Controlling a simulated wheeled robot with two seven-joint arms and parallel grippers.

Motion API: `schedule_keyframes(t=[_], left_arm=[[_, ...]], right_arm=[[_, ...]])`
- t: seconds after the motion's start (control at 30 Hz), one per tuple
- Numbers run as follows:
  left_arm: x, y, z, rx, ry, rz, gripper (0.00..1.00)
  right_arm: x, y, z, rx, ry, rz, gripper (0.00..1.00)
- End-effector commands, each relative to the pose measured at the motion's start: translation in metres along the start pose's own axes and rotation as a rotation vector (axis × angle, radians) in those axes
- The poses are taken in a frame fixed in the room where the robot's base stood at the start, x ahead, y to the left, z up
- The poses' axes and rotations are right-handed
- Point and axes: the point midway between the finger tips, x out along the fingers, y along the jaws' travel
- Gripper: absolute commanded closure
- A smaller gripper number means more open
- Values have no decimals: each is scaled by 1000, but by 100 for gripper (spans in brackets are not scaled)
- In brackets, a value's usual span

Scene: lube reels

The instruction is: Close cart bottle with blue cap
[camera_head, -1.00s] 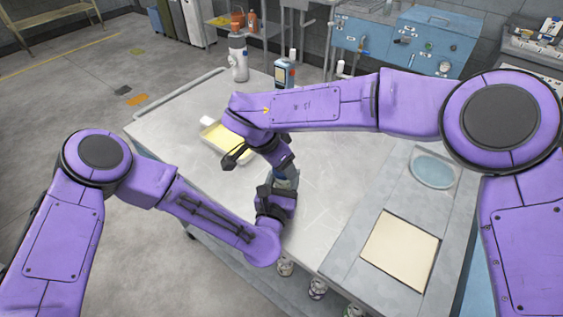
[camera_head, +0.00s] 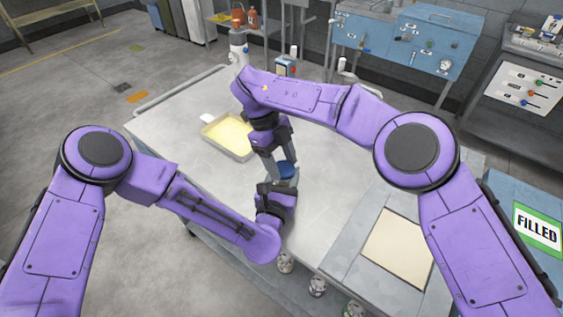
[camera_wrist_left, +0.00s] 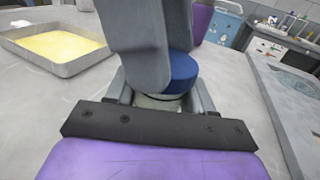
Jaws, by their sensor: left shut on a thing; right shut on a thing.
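The blue cap (camera_head: 288,170) is between the fingertips of my right gripper (camera_head: 283,165), which comes down from above and is shut on it. In the left wrist view the cap (camera_wrist_left: 184,72) shows partly behind the right gripper's grey fingers (camera_wrist_left: 150,60). The bottle (camera_wrist_left: 158,103) is mostly hidden; a pale bit of its top shows just below the cap. My left gripper (camera_head: 282,186) is shut on the bottle from the near side, low over the table. The cap is directly over the bottle top; I cannot tell if it is fully seated.
A tray with yellow contents (camera_head: 229,137) lies on the grey cart table (camera_head: 330,195), left of the grippers. A white bottle (camera_head: 238,50) stands at the far edge. A cream panel (camera_head: 398,248) is at the right. Several cans sit below the near edge.

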Motion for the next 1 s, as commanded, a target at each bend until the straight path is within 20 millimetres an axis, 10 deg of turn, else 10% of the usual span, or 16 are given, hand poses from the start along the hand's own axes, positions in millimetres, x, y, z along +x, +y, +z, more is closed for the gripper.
schedule_keyframes(t=[0.3,0.67,0.7,0.73,1.0], left_arm=[[0,0,0,-1,-1,0,100],[0,0,0,-1,0,-1,100],[0,-1,0,-1,0,-1,100],[0,-1,0,-1,0,-1,100],[0,0,0,-1,-1,-1,100]], right_arm=[[0,-5,-2,636,0,271,69],[0,-4,-2,684,0,287,69],[0,-4,-2,683,0,287,28],[0,-4,-2,683,0,287,18],[0,-5,-2,683,0,285,16]])
